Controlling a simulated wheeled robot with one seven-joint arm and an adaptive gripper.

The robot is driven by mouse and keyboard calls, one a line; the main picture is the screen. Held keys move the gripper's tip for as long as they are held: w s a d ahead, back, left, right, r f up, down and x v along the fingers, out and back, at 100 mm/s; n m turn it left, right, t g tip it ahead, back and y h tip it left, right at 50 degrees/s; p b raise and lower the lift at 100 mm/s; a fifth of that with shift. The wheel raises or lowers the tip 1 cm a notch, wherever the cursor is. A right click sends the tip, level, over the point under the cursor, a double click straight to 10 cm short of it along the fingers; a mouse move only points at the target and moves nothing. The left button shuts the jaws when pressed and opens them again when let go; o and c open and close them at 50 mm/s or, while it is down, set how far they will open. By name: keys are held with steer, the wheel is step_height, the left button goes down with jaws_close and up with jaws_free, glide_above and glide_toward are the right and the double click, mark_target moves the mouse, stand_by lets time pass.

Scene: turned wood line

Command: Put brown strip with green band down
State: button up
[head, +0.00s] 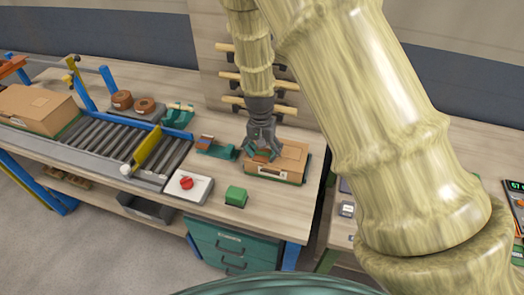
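My gripper (262,150) points down over a brown cardboard box (292,157) at the right end of the wooden workbench. Its dark teal fingers are at or just above the top of the box. I cannot tell whether they touch it, or whether they are open or shut. I cannot make out a separate brown strip with a green band; anything between the fingers is too small or hidden.
Left of the box are a teal tool with a brown part (213,147), a green block (236,196) and a white switch box with a red knob (188,186). A roller conveyor (105,135) carries a larger carton (36,108). Brown rolls (145,104) stand behind it.

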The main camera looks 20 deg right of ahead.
mark_target(261, 153)
steer(key=shift+s+r, duration=0.1)
stand_by(0.3)
steer(key=shift+r, duration=0.75)
step_height(261, 153, up, 12)
steer(key=b, duration=0.3)
steer(key=shift+w+a+b, duration=0.15)
steer(key=shift+w+b, duration=0.1)
steer(key=shift+b, duration=0.05)
steer(key=shift+f, duration=0.1)
stand_by(0.8)
